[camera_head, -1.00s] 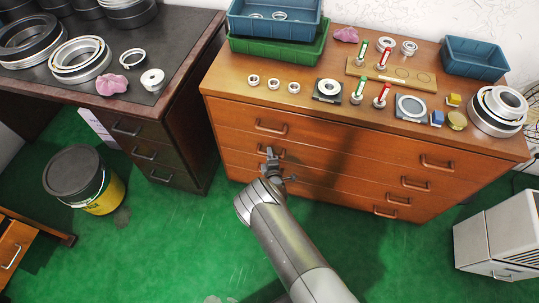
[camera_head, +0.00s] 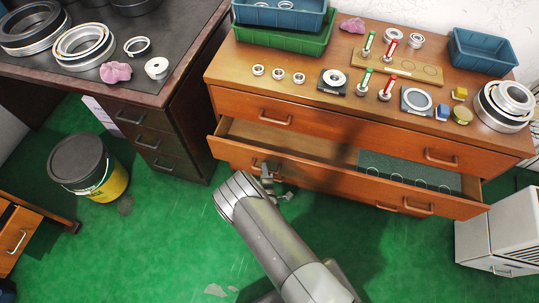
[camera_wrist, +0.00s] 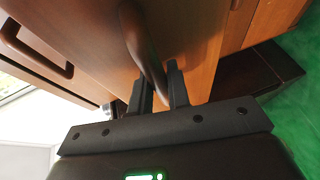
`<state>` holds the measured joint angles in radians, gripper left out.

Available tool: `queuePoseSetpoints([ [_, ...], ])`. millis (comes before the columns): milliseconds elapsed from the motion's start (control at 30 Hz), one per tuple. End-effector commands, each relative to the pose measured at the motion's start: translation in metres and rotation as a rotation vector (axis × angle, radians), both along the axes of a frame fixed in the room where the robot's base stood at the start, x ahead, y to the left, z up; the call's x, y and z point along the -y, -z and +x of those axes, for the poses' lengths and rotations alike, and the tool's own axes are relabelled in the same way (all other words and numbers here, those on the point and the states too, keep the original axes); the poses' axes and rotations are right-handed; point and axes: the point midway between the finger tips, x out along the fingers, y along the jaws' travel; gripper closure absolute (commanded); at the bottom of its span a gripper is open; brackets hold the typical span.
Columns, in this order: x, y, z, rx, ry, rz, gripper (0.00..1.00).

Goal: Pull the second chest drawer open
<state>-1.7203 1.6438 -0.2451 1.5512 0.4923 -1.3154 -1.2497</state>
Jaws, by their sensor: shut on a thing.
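The wooden chest (camera_head: 225,102) stands at the back right in the head view. Its second drawer (camera_head: 330,158) from the top is pulled out, and its inside shows. A dark green insert with ring shapes (camera_head: 400,172) lies in the drawer's right part. My gripper (camera_head: 268,170) is at the left handle of this drawer, partly hiding it. In the wrist view my gripper (camera_wrist: 160,88) is shut on the curved dark handle (camera_wrist: 143,45), which passes between its two fingers.
On the chest top are rings, red and green handled tools, and blue and green bins (camera_head: 280,40). A dark desk (camera_head: 180,75) stands close on the left. A yellow and black bucket (camera_head: 90,170) and a white cabinet (camera_head: 497,235) stand on the green floor.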

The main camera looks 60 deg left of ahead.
Motion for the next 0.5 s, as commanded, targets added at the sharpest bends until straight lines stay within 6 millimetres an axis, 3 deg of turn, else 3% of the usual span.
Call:
queuePoseSetpoints([
  [200, 0.042, 0.001, -0.041, 0.000, -0.001, -0.005, 1.00],
  [500, 0.072, 0.001, -0.070, 0.000, 0.002, -0.003, 1.00],
])
